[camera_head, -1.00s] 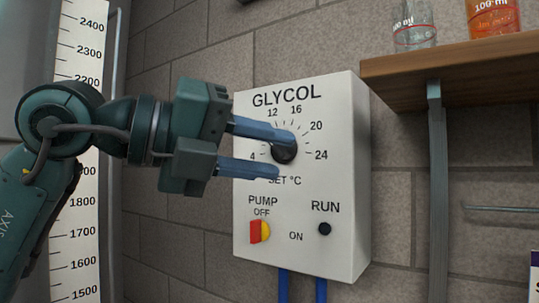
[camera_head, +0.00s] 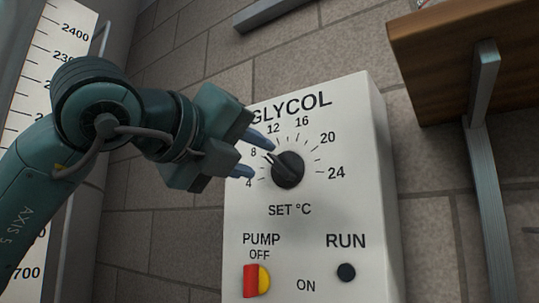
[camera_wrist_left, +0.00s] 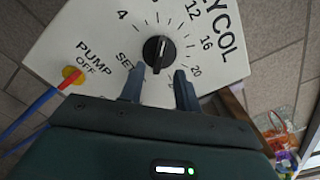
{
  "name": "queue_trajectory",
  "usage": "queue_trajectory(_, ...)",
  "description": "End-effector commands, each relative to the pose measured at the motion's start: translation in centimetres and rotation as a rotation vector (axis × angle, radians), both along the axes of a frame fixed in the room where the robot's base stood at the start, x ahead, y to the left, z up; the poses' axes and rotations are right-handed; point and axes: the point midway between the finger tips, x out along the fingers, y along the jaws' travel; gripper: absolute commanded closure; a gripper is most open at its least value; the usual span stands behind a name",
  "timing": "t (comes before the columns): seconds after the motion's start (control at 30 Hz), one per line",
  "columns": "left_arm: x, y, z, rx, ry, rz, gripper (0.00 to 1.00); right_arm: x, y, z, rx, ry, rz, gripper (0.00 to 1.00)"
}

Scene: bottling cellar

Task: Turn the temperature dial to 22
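The temperature dial (camera_head: 288,170) is a round black knob with a raised grip bar on the white GLYCOL box (camera_head: 310,228). Its scale runs from 4 to 24, and the bar appears to point to the upper left, near 8. The dial also shows whole in the left wrist view (camera_wrist_left: 158,50). My left gripper (camera_head: 259,157) is open, with blue fingers just left of the dial in the head view. In the left wrist view its fingertips (camera_wrist_left: 158,74) are apart, with nothing between them, just below the dial. My right gripper is not in view.
Below the dial are a red and yellow pump switch (camera_head: 256,281) and a black RUN button (camera_head: 346,272). A wooden shelf (camera_head: 455,60) on a metal bracket (camera_head: 487,150) stands out at the right. A tall scale board (camera_head: 45,85) is behind my left arm.

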Motion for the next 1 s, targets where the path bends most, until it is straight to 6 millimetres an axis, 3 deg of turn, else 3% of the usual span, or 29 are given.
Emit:
queue_trajectory(0.1, 1.9, -1.3, 0.2, 0.001, 0.005, 0.0, 0.67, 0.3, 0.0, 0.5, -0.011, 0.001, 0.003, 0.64)
queue_trajectory(0.3, 3.7, -2.5, 0.1, -0.001, 0.002, -0.001, 0.67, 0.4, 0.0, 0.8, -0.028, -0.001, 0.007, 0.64)
queue_trajectory(0.67, 4.1, -2.7, 0.0, -0.001, 0.001, 0.0, 0.67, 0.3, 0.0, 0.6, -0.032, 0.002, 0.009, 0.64)
queue_trajectory(1.0, 4.1, -2.7, 0.0, -0.001, 0.001, 0.0, 0.94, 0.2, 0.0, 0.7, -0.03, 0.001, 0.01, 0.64)
